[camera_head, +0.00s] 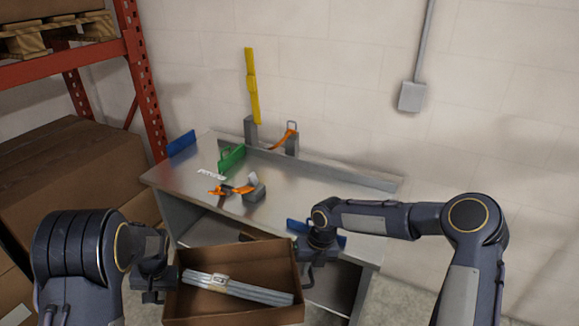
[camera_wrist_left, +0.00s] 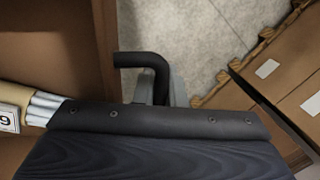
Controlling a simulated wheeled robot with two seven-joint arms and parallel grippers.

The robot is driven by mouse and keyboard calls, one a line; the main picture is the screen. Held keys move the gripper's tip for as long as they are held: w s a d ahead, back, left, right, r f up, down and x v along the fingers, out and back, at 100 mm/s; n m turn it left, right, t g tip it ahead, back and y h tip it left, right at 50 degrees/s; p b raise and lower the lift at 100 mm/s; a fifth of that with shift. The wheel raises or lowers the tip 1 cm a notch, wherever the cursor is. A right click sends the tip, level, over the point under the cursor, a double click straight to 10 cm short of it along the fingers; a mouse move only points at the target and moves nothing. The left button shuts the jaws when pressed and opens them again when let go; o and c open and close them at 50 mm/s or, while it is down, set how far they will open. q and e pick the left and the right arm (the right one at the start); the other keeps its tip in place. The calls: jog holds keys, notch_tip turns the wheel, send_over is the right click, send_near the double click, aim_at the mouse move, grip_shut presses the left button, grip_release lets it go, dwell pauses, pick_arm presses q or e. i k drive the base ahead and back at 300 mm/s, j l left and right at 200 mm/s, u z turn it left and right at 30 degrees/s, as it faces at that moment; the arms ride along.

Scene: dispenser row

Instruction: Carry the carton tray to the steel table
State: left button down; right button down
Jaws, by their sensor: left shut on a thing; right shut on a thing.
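The carton tray (camera_head: 235,311) is an open brown cardboard box in front of the steel table (camera_head: 315,190), at the bottom centre of the head view. It holds a bundle of grey strips (camera_head: 238,288) with a pale label. My left gripper (camera_head: 160,296) is shut on the tray's left side, and my right gripper (camera_head: 306,278) is shut on its right side. Both sets of fingertips are partly hidden. The left wrist view shows the tray's cardboard (camera_wrist_left: 50,45) and the labelled end of the bundle (camera_wrist_left: 42,108).
Bare steel shows at the table's middle right. Large cartons (camera_head: 70,170) and a red rack (camera_head: 140,75) stand at the left.

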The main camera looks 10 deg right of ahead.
aim_at(308, 189)
jog(key=i+l+z, duration=0.2)
jog(key=i+l, duration=0.4)
jog(key=i+l+z, duration=0.25)
jog(key=i+l, duration=0.35)
jog(key=i+j+z, duration=0.25)
jog(key=j, duration=0.2)
jog(key=i+j+z, duration=0.1)
jog(key=j+z, duration=0.15)
jog(key=j, duration=0.45)
jog(key=j+z, duration=0.3)
jog(key=j, duration=0.4)
jog(key=i+j, duration=0.05)
